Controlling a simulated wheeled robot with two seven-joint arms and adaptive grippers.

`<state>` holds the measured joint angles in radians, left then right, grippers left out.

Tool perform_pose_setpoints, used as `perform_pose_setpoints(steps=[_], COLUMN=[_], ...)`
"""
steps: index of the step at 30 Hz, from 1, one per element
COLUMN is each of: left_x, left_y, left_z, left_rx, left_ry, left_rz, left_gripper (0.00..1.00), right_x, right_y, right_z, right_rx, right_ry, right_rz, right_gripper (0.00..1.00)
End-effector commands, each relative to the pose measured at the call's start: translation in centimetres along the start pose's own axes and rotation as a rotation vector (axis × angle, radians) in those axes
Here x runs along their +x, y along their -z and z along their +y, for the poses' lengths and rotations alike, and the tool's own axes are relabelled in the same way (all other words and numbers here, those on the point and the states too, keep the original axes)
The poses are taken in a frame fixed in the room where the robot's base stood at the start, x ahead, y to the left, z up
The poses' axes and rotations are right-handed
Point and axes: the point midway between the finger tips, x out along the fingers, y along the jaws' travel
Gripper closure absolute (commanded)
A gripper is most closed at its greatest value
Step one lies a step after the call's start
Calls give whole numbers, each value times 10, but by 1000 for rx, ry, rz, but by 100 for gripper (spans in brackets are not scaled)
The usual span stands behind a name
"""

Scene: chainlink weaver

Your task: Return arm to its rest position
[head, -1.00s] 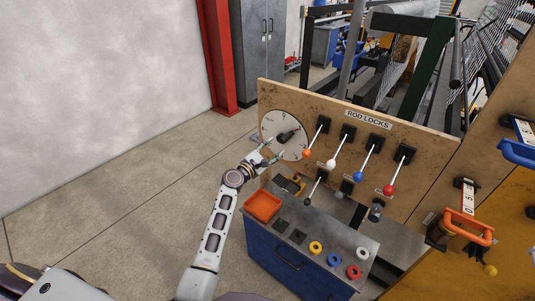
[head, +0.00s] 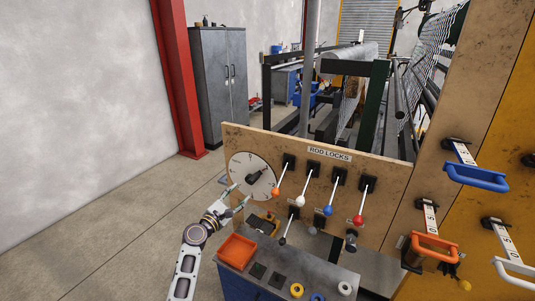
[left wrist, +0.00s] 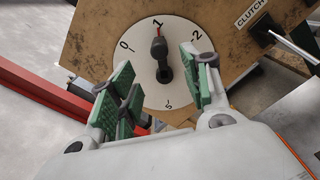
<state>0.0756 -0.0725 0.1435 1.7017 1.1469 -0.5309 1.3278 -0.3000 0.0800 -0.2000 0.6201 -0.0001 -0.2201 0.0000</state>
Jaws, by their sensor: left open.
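My left gripper (head: 241,197) is open and empty, just in front of the lower left part of a round white dial (head: 237,168) on the wooden panel. The dial has a black knob (head: 254,178). In the left wrist view, the knob (left wrist: 160,66) shows between the green-padded fingers of my left gripper (left wrist: 160,82), and its red-marked tip points at the 1. The knob looks clear of both fingers. My left arm (head: 188,262) reaches up from the bottom edge of the head view. My right gripper is not in view.
Rod lock levers with orange (head: 276,191), white (head: 300,202), blue (head: 328,210) and red (head: 358,220) knobs stand right of the dial. An orange tray (head: 237,250) sits on the blue cabinet below. Pull handles are at the right. Open floor lies left.

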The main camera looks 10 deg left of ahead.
Motion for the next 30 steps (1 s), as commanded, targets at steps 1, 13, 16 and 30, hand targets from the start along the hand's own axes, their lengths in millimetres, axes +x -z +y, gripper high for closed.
perform_pose_setpoints(steps=[1,13,16,30], left_x=[0,-13,-24,-115], left_y=[3,91,123,255], left_z=[-3,-89,-121,-268], left_rx=[6,240,334,791], left_ry=[4,150,215,586], left_rz=[6,169,219,353], left_gripper=[52,52,52,52], right_x=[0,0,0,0], right_y=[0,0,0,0], right_z=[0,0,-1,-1], right_rx=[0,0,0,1], right_ry=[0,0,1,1], right_rz=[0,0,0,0], right_gripper=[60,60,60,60])
